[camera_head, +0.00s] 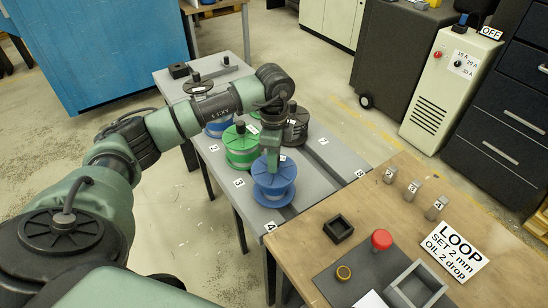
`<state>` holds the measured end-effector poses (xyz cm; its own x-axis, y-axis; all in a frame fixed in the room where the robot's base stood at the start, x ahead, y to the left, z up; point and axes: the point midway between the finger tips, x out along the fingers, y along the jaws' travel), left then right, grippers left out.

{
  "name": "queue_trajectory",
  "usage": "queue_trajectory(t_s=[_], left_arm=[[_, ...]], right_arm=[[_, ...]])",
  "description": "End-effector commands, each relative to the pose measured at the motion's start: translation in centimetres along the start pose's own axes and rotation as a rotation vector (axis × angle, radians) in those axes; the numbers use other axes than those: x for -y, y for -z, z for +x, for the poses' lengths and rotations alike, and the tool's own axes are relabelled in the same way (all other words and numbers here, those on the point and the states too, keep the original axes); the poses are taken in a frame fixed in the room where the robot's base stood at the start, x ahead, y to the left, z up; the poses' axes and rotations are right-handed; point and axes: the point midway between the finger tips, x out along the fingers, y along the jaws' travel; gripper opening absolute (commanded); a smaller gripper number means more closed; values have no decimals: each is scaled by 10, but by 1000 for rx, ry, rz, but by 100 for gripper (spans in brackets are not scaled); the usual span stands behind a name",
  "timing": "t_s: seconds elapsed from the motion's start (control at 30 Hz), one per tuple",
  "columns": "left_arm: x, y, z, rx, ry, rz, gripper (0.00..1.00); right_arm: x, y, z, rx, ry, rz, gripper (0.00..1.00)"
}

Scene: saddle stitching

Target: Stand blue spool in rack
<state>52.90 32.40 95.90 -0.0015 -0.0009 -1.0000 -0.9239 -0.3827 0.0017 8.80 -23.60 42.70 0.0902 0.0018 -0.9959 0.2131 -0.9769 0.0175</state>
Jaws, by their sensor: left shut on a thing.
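The blue spool (274,185) is upright at the near end of the grey numbered bench (230,183), close to the label 4. My left gripper (271,160) comes down on it from above and is shut on its top. Whether the spool's lower flange touches the bench I cannot tell. No separate rack can be made out; the grey bench carries numbered places with spools. My right gripper is out of view.
A green spool (240,147), another blue spool (217,128) and a dark spool (297,124) stand close behind. A wooden table (322,225) adjoins in front, with a small black box (338,228), a red knob (381,239) and a grey tray (419,285).

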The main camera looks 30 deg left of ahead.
Motion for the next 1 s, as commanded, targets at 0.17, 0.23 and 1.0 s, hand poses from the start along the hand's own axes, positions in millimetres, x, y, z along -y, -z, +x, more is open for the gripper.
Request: queue_trajectory(t_s=[0.17, 0.23, 1.0], left_arm=[[1, 1, 2, -3, 4, 0, 0], [1, 1, 4, -3, 4, 0, 0], [1, 0, 14, -1, 2, 0, 53]], right_arm=[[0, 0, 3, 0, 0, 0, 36], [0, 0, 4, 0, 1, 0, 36], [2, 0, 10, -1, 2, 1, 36]])
